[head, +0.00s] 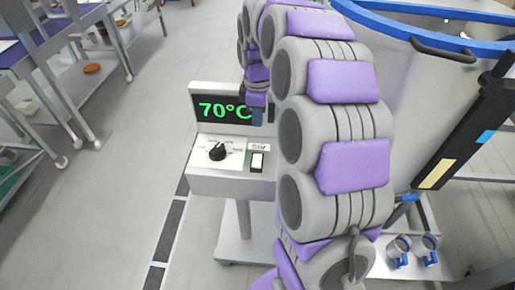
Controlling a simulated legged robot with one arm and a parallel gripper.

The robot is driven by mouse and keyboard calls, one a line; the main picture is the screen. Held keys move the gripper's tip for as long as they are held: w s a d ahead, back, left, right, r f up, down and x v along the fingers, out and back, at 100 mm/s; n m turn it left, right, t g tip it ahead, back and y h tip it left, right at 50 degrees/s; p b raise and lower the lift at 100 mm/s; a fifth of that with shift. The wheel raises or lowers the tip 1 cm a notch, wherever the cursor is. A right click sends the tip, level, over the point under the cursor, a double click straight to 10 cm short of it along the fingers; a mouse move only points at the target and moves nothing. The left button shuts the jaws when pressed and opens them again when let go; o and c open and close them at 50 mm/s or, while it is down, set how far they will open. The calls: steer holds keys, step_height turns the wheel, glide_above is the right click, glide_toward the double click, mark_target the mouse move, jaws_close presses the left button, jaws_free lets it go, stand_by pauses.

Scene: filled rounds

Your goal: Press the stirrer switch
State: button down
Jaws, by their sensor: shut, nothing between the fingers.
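The stirrer switch (257,162) is a small white rocker with a dark surround, on the right part of the sloped panel of a grey control box (228,186). A small label sits just above it, too small to read surely. My gripper (258,116) is shut and empty. It hangs in front of the right end of the display, above the switch in the picture, and looks apart from it. My grey and purple arm arches over from the right and passes close to the box's right side, hiding part of it.
The display (222,110) reads 70°C in green. A black dial (217,152) sits left of the switch. A large blue-rimmed vat (405,75) stands at right, with cups (399,250) near its base. Metal shelving (95,75) is at left. Floor left of the box is clear.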

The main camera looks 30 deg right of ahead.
mark_target(257, 156)
steer(key=shift+a+f, duration=0.1)
steer(key=shift+a, duration=0.1)
step_height(257, 156, down, 14)
steer(key=b, duration=0.3)
steer(key=shift+d, duration=0.1)
stand_by(0.8)
stand_by(0.3)
steer(key=shift+s+a+r+p, duration=0.35)
steer(key=shift+s+a+r, duration=0.1)
steer(key=shift+s, duration=0.1)
steer(key=shift+f, duration=0.1)
